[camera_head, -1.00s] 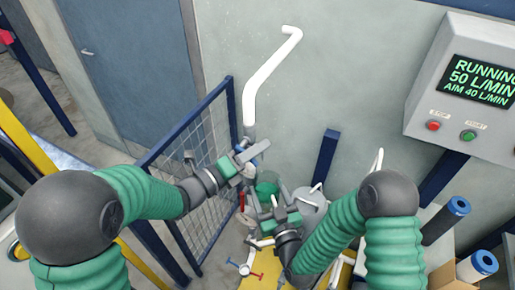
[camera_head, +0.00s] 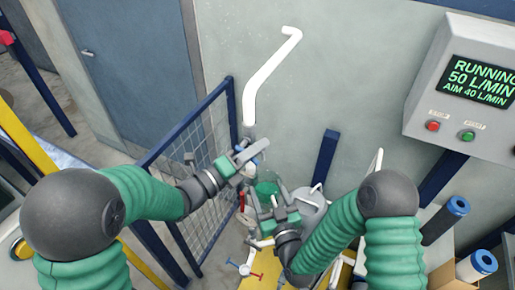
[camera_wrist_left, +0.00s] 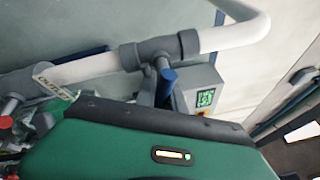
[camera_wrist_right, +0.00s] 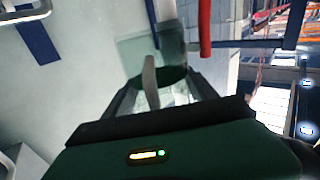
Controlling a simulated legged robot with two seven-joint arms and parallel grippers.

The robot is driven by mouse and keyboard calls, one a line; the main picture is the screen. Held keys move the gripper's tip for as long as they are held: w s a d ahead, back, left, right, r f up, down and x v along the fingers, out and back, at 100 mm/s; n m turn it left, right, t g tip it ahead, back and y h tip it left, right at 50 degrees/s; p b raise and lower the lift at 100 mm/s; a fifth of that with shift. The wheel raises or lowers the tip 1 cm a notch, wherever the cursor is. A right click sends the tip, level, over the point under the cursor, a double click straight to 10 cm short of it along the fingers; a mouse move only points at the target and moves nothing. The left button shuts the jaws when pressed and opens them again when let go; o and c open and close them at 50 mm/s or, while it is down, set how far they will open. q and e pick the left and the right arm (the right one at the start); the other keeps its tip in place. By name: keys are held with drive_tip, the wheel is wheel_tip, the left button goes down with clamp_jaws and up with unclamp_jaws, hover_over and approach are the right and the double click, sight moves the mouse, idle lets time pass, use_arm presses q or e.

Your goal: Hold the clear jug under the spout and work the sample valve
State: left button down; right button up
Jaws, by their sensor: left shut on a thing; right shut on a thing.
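The clear jug (camera_head: 267,187), green-tinted, stands below the white pipework. My right gripper (camera_head: 268,214) is shut on it. In the right wrist view the jug (camera_wrist_right: 160,60) lies beyond my fingers, with its pale handle (camera_wrist_right: 151,82) between them. My left gripper (camera_head: 250,157) is shut at a blue valve handle (camera_head: 263,144) on the pipe, above and left of the jug; its fingertips are partly hidden. In the left wrist view a blue handle (camera_wrist_left: 168,75) hangs below a grey pipe tee (camera_wrist_left: 158,52). The spout tip and the level in the jug are hard to make out.
A white pipe (camera_head: 262,78) rises along the wall. A red valve handle (camera_head: 242,200) sits left of the jug. A mesh fence (camera_head: 200,165) stands to the left. The control panel (camera_head: 465,85) reads RUNNING, 50 L/MIN, AIM 40 L/MIN.

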use_arm(q)
drive_tip(key=shift+s+r+n+t+h, duration=0.15)
drive_tip(key=shift+n+t, duration=0.1)
drive_tip(key=shift+n, duration=0.55)
drive_tip(key=shift+w+r+n+t+h, duration=0.15)
drive_tip(key=shift+n+t, duration=0.15)
drive_tip(key=shift+n, duration=0.5)
drive_tip(key=shift+s+r+n+t, duration=0.15)
drive_tip(key=shift+n+t, duration=0.1)
drive_tip(key=shift+n, duration=0.55)
drive_tip(key=c, duration=1.7)
unclamp_jaws()
drive_tip(key=shift+c, duration=0.2)
drive_tip(key=shift+w, duration=0.2)
drive_tip(key=shift+r, duration=0.1)
drive_tip(key=v, duration=1.2)
drive_tip(key=shift+f, duration=0.25)
